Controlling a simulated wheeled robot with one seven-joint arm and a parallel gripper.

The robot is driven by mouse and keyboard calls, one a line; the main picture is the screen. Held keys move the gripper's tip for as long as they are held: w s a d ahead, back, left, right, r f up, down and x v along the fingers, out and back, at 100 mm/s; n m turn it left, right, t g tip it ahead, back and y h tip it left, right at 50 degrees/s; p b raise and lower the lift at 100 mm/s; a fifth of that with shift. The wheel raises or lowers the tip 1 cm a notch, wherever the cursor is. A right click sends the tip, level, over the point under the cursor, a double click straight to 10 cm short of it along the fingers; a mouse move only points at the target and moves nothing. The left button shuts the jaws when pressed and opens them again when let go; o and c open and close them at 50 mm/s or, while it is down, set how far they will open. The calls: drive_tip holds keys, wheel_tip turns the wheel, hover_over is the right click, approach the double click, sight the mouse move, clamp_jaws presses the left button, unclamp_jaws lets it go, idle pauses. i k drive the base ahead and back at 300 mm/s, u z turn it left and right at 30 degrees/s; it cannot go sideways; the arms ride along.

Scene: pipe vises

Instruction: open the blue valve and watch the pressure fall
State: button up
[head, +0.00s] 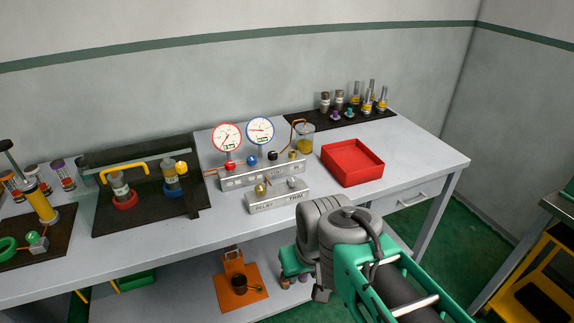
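The blue valve (252,160) is a small blue knob on a silver manifold block (263,175) on the bench. It sits between a red knob (230,166) and a black knob (272,156). A blue-rimmed gauge (260,130) and a red-rimmed gauge (227,137) stand above the block; their needles and small displays are too small to read. My arm reaches in from the lower right. My gripper (294,281) seems to be at the bench's front edge, well below and right of the blue valve. Its fingers are mostly hidden, so I cannot tell their opening.
A smaller silver block (278,201) stands in front of the manifold. A red tray (352,162) and a beaker (305,138) of yellow liquid are to the right. A black rack (147,187) stands left. Several bottles and cylinders stand on a dark mat (337,122) at back right.

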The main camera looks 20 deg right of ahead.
sight(252, 160)
drive_tip(key=z, duration=0.45)
drive_tip(key=i, duration=1.25)
drive_tip(key=u, duration=0.6)
drive_tip(key=k, duration=0.5)
drive_tip(key=u, duration=2.75)
drive_tip(key=k, duration=0.75)
drive_tip(key=z, duration=0.6)
drive_tip(key=i, duration=0.45)
drive_tip(key=u, duration=0.05)
